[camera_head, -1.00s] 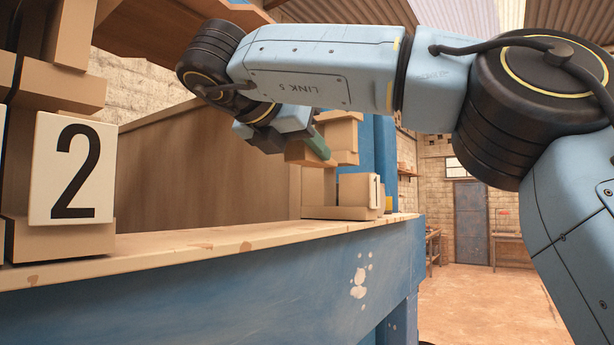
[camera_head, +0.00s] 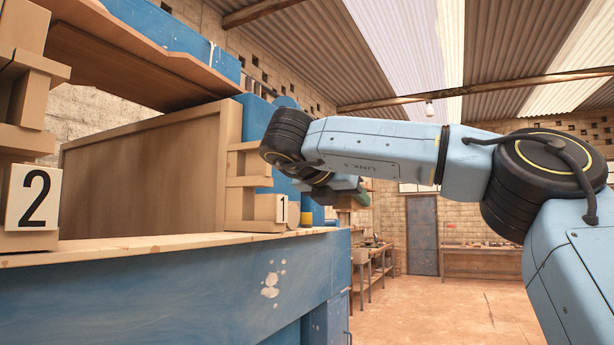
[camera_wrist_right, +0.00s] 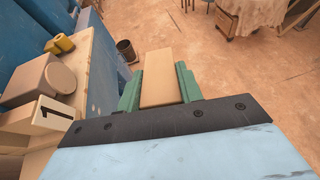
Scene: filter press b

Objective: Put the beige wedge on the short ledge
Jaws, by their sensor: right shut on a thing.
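The beige wedge (camera_wrist_right: 162,76) is a plain, elongated block between the green fingers of my right gripper (camera_wrist_right: 160,88) in the right wrist view. The gripper is shut on it and holds it over open floor beside the bench. In the head view my right gripper (camera_head: 359,195) is right of the stand marked 1, mostly behind my own arm, and the wedge cannot be made out. The stand marked 1 (camera_head: 265,210) has beige ledges (camera_head: 250,181) on its post. The stand marked 2 also has ledges (camera_head: 27,140). I cannot tell which is the short ledge. My left gripper is out of view.
The blue bench (camera_head: 190,295) has a wooden top (camera_head: 130,246) carrying both stands. A brown panel (camera_head: 145,180) rises behind, and a shelf (camera_head: 130,68) overhangs at upper left. A yellow object (camera_wrist_right: 62,43) and a dark bin (camera_wrist_right: 126,51) show in the wrist view.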

